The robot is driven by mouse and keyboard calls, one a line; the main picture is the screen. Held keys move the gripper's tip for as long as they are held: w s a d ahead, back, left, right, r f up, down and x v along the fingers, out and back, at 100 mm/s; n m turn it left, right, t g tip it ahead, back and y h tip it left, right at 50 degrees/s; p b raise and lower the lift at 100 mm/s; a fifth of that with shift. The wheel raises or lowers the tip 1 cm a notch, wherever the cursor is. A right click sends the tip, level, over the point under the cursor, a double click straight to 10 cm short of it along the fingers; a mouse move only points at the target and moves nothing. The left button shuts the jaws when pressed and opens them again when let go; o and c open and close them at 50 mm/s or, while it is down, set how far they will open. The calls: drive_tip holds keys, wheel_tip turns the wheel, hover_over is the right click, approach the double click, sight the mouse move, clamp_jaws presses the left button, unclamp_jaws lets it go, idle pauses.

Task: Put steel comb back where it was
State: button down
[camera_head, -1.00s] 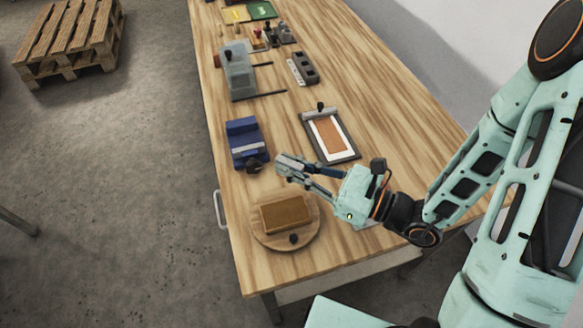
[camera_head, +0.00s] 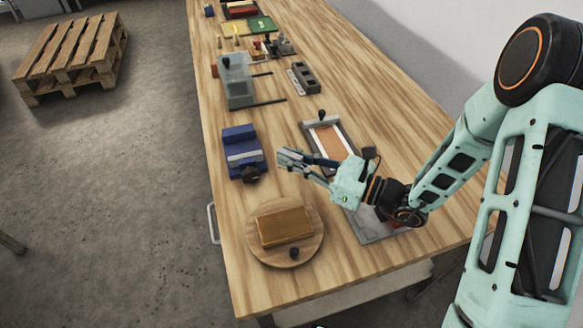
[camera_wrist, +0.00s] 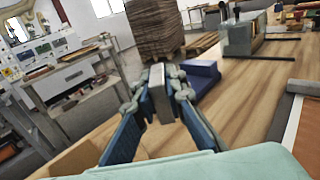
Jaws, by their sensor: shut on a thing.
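My gripper (camera_head: 290,160) is shut on a small, flat grey metal piece, which seems to be the steel comb (camera_wrist: 160,92). In the wrist view the piece stands upright between the fingertips, face towards the camera; I cannot make out teeth. In the head view my gripper is above the wooden bench (camera_head: 270,120), between the blue vise-like block (camera_head: 242,152) and the framed board with a brown sheet (camera_head: 334,140). My fingers and wrist hide the board's near part. The blue block also shows in the wrist view (camera_wrist: 202,75), just beyond the fingertips.
A round wooden board (camera_head: 262,254) bearing a brown block (camera_head: 284,227) is nearest. A grey plate (camera_head: 372,230) lies partly under my arm. Farther along are a grey boxy device with rods (camera_head: 237,82) and a slotted grey block (camera_head: 304,78). Bare wood lies between them.

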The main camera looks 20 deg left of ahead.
drive_tip(key=shift+w+a+f, duration=0.15)
drive_tip(key=shift+w+f, duration=0.15)
drive_tip(key=shift+f, duration=0.2)
wheel_tip(320, 180, down, 2)
drive_tip(key=shift+w+f, duration=0.1)
drive_tip(key=shift+f, duration=0.45)
